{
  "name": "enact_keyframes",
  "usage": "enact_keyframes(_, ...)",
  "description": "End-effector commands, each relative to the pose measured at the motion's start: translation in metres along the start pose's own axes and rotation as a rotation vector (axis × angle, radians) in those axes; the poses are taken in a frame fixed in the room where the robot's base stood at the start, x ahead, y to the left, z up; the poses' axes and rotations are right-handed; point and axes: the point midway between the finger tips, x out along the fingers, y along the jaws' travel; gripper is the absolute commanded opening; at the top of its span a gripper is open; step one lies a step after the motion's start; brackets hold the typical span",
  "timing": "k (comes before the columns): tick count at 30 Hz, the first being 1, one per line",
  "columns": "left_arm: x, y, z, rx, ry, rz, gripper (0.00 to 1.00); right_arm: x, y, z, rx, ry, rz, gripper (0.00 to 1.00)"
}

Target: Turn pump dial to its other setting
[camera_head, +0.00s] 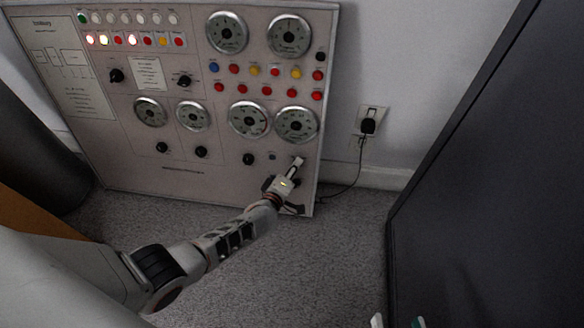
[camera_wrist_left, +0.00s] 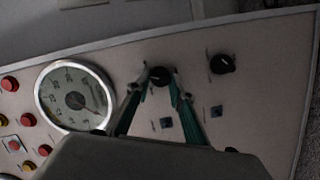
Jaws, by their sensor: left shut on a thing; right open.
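A beige control panel (camera_head: 190,185) stands against the wall, with several black dials along its lower part. My left gripper (camera_head: 294,166) is at the panel's lower right corner in the head view and hides what it holds there. In the left wrist view, my left gripper's fingertips (camera_wrist_left: 159,74) are closed on either side of a black dial (camera_wrist_left: 158,77). A second black dial (camera_wrist_left: 223,64) sits beside it, untouched. The labels are too small to read, so I cannot tell the setting. My right gripper (camera_head: 397,321) is open and empty at the bottom edge.
A round gauge (camera_wrist_left: 75,97) and red buttons lie left of the held dial in the wrist view. A dark cabinet (camera_head: 480,150) fills the right side. A plug (camera_head: 368,126) with a hanging cord is in the wall. Carpet (camera_head: 340,240) between is clear.

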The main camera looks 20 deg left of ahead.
Motion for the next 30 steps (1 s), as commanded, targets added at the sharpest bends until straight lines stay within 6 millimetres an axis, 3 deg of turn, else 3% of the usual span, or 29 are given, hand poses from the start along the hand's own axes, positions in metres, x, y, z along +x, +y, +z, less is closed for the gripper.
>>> enact_keyframes(1, 0.002, 0.009, -0.002, 0.036, 0.003, -0.004, 0.01, -0.001, 0.004, -0.007, -0.033, 0.007, 0.006, 0.43)
enact_keyframes(6, 0.001, 0.008, -0.001, 0.166, 0.002, -0.044, 0.01, -0.003, 0.015, -0.011, -0.093, 0.000, 0.020, 0.43)
enact_keyframes(15, 0.001, 0.006, 0.000, 0.323, 0.002, -0.091, 0.01, -0.007, 0.017, 0.012, -0.108, -0.054, 0.026, 0.43)
enact_keyframes(30, 0.000, 0.003, 0.001, 0.388, -0.001, -0.111, 0.01, -0.006, 0.018, 0.013, -0.113, -0.057, 0.027, 0.43)
